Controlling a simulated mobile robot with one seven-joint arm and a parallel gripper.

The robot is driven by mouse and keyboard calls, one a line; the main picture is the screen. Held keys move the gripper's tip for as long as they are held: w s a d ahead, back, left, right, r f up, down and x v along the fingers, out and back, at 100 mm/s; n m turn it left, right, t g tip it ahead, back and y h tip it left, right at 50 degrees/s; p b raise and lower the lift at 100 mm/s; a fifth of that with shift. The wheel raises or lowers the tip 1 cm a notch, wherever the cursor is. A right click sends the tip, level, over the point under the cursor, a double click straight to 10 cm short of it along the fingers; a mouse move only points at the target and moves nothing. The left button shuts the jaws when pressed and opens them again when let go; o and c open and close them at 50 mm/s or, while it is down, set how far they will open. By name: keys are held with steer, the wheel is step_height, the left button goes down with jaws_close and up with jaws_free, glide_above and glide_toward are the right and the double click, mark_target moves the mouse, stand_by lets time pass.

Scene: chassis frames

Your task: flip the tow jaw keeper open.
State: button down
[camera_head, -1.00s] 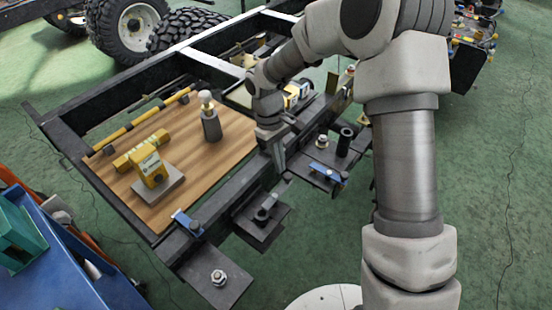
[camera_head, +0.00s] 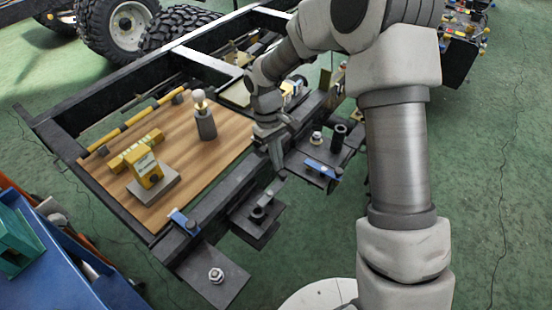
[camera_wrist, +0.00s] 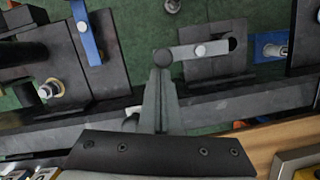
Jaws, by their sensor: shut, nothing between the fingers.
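The tow jaw (camera_head: 246,228) is a dark plate bracket on the outer side of the frame rail. Its keeper (camera_head: 268,193) is a short grey bar lying flat on top. In the wrist view the keeper (camera_wrist: 213,48) crosses the jaw plate (camera_wrist: 218,70), with a pale round pin on it and a dark round knob at its left end. My gripper (camera_head: 277,165) points down just beyond the keeper. In the wrist view its closed fingers (camera_wrist: 159,75) end beside the knob, holding nothing. I cannot tell whether they touch it.
Brackets with blue bars (camera_head: 185,222) (camera_head: 323,168) flank the jaw on both sides. The black frame rail (camera_head: 225,190) runs behind it. A wooden board (camera_head: 150,205) carries a yellow block (camera_head: 148,170) and a dark cylinder (camera_head: 206,125). Green floor is open in front.

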steer(key=s+d+m+y+p, duration=0.3)
steer(key=s+m, duration=0.4)
steer(key=m, duration=0.8)
steer(key=shift+d+p, duration=0.85)
steer(key=shift+p, duration=0.05)
steer(key=shift+w, duration=0.1)
